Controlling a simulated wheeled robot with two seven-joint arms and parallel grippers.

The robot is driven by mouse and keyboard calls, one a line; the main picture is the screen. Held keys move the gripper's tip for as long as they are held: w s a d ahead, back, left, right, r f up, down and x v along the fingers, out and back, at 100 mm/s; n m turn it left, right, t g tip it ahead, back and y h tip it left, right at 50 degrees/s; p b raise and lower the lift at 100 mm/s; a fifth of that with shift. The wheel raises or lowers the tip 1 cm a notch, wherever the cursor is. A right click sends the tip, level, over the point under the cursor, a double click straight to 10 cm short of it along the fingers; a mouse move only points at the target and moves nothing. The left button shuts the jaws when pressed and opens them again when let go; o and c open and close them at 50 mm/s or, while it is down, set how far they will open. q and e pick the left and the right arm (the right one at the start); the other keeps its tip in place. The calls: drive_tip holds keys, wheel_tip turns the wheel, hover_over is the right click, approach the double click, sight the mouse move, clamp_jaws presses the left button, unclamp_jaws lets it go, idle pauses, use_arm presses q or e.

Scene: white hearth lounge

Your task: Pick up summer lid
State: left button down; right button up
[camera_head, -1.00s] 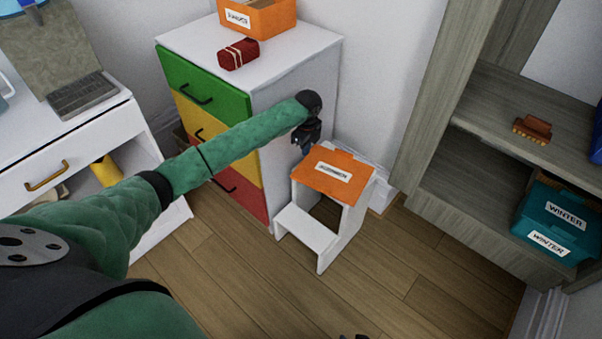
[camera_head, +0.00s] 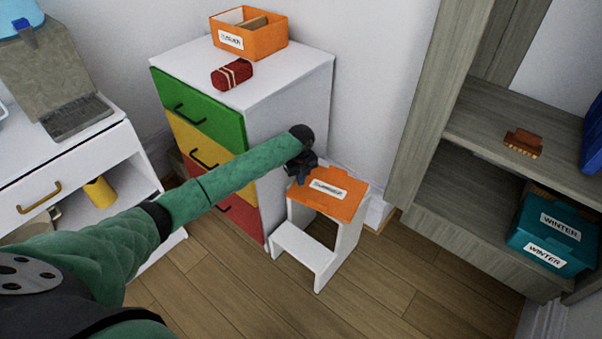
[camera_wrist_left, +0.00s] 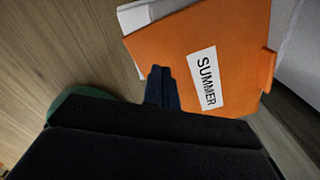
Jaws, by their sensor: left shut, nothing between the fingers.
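The summer lid (camera_head: 345,207) is a flat orange panel with a white SUMMER label, lying on top of the white step stool (camera_head: 297,252). It also fills much of the left wrist view (camera_wrist_left: 170,50), with a tab on its right edge. My left gripper (camera_head: 303,181) is at the lid's left edge in the head view. In the left wrist view its dark fingers (camera_wrist_left: 160,72) are together and empty, overlapping the lid's near edge beside the label. I cannot tell whether they touch the lid. My right gripper is not in view.
A white cabinet (camera_head: 291,98) with green, yellow and red drawers stands close beside the stool. On it are an orange box (camera_head: 265,42) and a red bundle (camera_head: 232,75). A shelf unit (camera_head: 440,175) at right holds a teal WINTER box (camera_head: 530,225). Floor in front is clear.

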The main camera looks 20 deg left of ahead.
sight(308, 199)
use_arm(q)
wheel_tip(308, 199, down, 4)
drive_tip(key=shift+r, duration=0.1)
drive_tip(key=shift+s+d, duration=0.3)
drive_tip(key=shift+s+d+p, duration=0.3)
drive_tip(key=shift+s+d, duration=0.35)
drive_tip(key=shift+s, duration=0.05)
drive_tip(key=shift+s+d, duration=0.3)
drive_tip(key=shift+s, duration=0.05)
drive_tip(key=shift+s+d, duration=0.1)
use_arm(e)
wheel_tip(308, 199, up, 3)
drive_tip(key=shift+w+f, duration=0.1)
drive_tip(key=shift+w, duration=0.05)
use_arm(q)
drive_tip(key=shift+d, duration=0.1)
